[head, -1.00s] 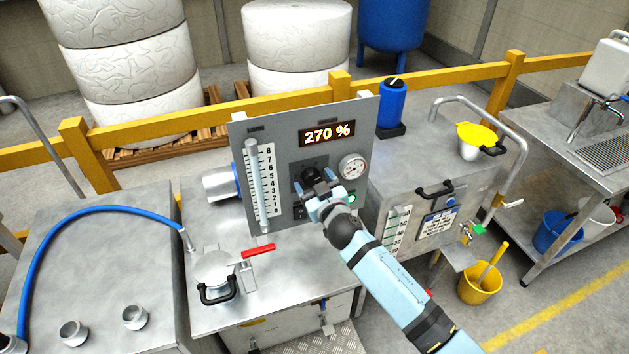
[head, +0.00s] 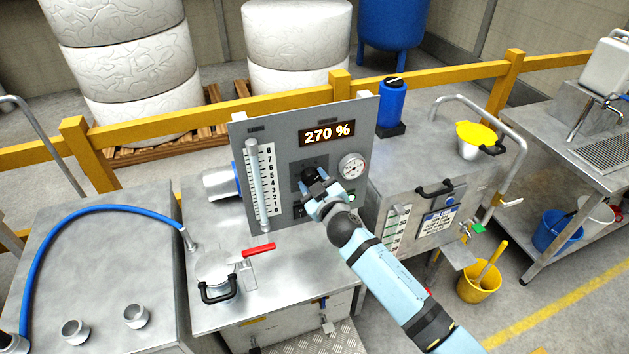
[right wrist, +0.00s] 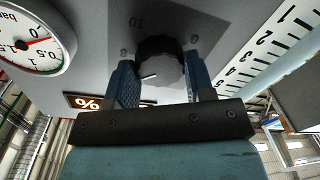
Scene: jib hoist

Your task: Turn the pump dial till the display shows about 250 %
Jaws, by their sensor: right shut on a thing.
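The pump dial (head: 310,173) is a black knob on the grey upright panel (head: 290,135). The display (head: 327,134) above it reads 270 %. My right gripper (head: 314,185) reaches the panel from the lower right and is shut on the dial. In the right wrist view the dial (right wrist: 160,62) sits between the two blue fingers of the right gripper (right wrist: 162,80), with a short white mark on it. The display shows there only in part, upside down (right wrist: 90,102). My left gripper is not in view.
A round pressure gauge (head: 351,166) is right of the dial, and a scale with a clear tube (head: 261,180) is left of it. A red-handled lever (head: 258,250) and a lidded port (head: 216,270) are on the steel top below. A yellow rail (head: 210,112) runs behind.

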